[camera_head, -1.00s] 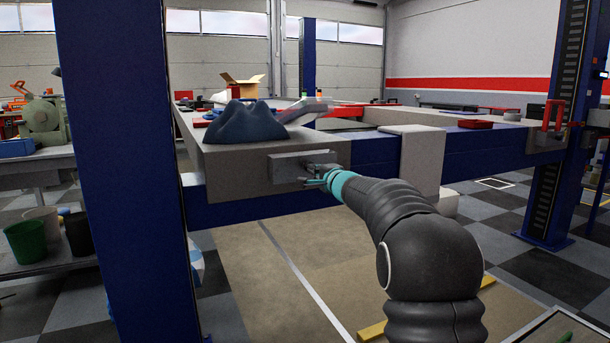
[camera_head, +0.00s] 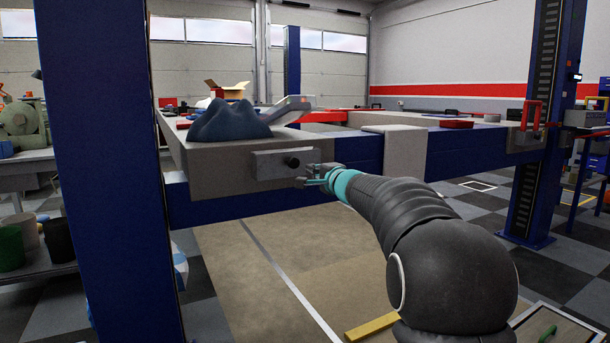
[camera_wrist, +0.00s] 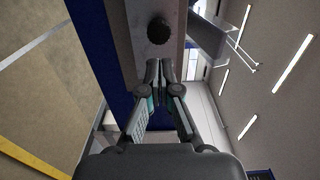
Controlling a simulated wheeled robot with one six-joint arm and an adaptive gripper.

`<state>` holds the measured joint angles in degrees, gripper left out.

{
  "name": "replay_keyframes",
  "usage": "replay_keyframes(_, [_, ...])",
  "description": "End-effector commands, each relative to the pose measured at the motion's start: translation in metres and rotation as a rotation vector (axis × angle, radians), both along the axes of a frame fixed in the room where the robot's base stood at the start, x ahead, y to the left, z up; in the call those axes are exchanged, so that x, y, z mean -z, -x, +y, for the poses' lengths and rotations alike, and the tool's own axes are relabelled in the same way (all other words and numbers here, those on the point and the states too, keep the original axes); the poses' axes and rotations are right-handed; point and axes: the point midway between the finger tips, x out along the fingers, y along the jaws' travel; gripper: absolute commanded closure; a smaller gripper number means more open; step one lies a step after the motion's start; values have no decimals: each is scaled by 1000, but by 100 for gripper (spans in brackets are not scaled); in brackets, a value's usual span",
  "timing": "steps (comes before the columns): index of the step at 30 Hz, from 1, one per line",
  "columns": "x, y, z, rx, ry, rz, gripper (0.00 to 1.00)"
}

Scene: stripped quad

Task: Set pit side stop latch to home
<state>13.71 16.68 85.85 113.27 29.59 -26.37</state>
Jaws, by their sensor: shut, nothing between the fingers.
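In the wrist view the dark knob (camera_wrist: 159,30) stands out from the plate, just beyond the fingertips. My gripper (camera_head: 308,176) is just right of and slightly below the knob, apart from it. It is shut and empty; in the wrist view its fingertips (camera_wrist: 158,70) are together. The latch's position markings cannot be made out.
A blue lift post (camera_head: 110,170) stands close at the left. A dark blue lumpy cloth (camera_head: 230,121) and a grey device (camera_head: 290,103) lie on the beam above the latch. A yellow bar (camera_head: 371,326) lies on the floor. The floor below the beam is mostly clear.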

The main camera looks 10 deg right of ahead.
Motion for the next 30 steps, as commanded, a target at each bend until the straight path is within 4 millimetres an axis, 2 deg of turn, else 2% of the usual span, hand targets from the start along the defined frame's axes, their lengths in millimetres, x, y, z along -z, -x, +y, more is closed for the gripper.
replay_keyframes(1, [0, 11, 0, -2, 1, -2, 100])
replay_keyframes(6, [0, 39, -4, -6, 1, -2, 100])
replay_keyframes(12, [-1, 58, -10, -6, 1, -1, 100])
replay_keyframes(26, [0, 63, -12, -4, -4, 1, 100])
replay_keyframes(30, [4, 65, -5, -36, -14, 22, 100])
